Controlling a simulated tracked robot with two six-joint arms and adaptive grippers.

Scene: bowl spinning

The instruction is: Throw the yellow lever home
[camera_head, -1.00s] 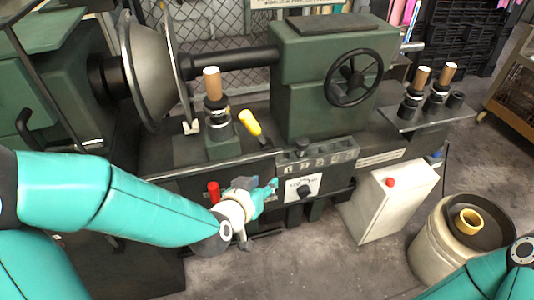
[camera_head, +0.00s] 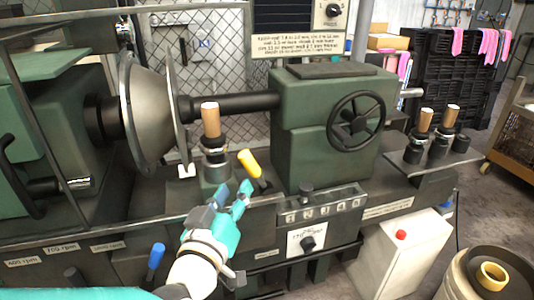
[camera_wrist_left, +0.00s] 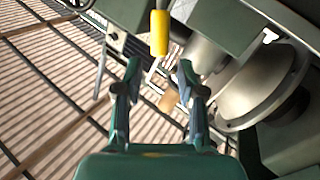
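The yellow lever (camera_head: 250,163) stands on the lathe bed just right of the tool post, its handle tilted up and left. It also shows in the left wrist view (camera_wrist_left: 159,33), just beyond the fingertips and roughly centred between them. My left gripper (camera_head: 237,194) is open and just below and left of the lever in the head view. Its two fingers (camera_wrist_left: 160,70) are apart with nothing held between them. The lever's base is partly hidden in the wrist view. My right gripper is not in view.
A wooden-handled tool post (camera_head: 211,122) stands close left of the lever. The spinning disc (camera_head: 150,105) is further left. The green tailstock (camera_head: 310,125) with its handwheel (camera_head: 356,120) is right. A blue-handled lever (camera_head: 155,256) and control panel (camera_head: 308,242) are in front.

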